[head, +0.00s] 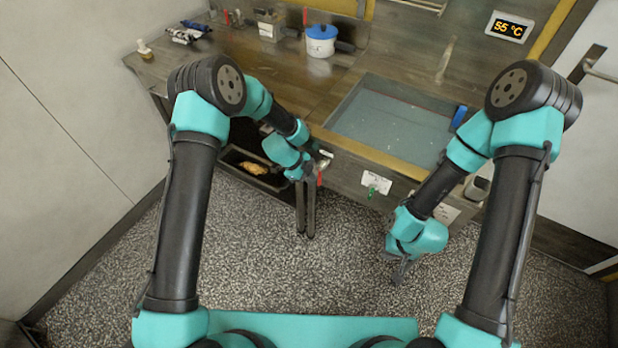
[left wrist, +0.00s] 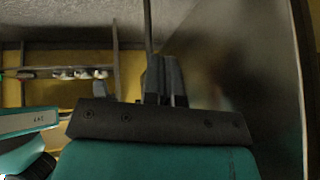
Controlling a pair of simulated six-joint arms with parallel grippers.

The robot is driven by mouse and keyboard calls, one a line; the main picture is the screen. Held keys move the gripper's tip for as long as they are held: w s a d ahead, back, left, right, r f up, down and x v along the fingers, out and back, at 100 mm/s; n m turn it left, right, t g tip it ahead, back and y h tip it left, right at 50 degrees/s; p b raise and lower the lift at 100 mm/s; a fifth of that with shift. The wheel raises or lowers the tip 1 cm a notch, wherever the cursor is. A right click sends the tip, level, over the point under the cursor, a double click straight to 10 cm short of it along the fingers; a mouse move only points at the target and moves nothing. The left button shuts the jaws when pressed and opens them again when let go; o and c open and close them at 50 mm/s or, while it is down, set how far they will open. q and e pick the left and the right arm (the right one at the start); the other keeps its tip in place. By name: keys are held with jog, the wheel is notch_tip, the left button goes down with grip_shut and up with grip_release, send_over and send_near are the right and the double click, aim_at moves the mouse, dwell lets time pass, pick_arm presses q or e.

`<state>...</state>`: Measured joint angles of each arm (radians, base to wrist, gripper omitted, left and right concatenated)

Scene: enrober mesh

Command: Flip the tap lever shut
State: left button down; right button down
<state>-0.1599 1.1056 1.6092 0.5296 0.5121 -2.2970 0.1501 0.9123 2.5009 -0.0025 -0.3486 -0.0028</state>
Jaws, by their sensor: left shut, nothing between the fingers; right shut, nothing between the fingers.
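A small red lever (head: 320,179) hangs on the tank front beside my left gripper (head: 318,166). A green lever (head: 373,191) sits further right, under a white label. I cannot tell which is the tap lever. My left gripper is shut and empty, close to the red lever; whether they touch is unclear. The left wrist view shows its fingers (left wrist: 163,80) together, with a blurred dark reddish shape to their right. My right gripper (head: 399,272) is shut and empty, low over the floor in front of the tank, apart from both levers.
The open tank (head: 385,118) holds grey-blue contents behind a yellowish front edge. A dark tray (head: 235,158) with a brown piece lies below the bench. A blue-lidded white pot (head: 321,44) stands on the bench. A wall display (head: 509,27) reads 55 °C. The speckled floor in front is clear.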

pick_arm(q)
jog(key=shift+s+d+f, duration=0.2)
jog(key=shift+s+d, duration=0.2)
jog(key=shift+s, duration=0.05)
jog(key=shift+a, duration=0.15)
jog(key=w+a, duration=0.2)
jog(key=a, duration=0.5)
jog(key=w+a, duration=0.3)
jog(key=a, duration=0.4)
jog(key=shift+r, duration=0.15)
jog(key=s+a+f+n+y, duration=0.1)
jog(key=s+a+n, duration=0.2)
jog(key=s+n, duration=0.9)
jog(key=s+a+f+n+t+y, duration=0.1)
jog(key=s+a+n+y, duration=0.1)
jog(key=s+n, duration=1)
jog(key=s+a, duration=0.1)
jog(key=s, duration=0.4)
jog(key=shift+s+a+f+n+t, duration=0.15)
jog(key=shift+a+f+n+t, duration=0.15)
jog(key=shift+a+f+n, duration=0.1)
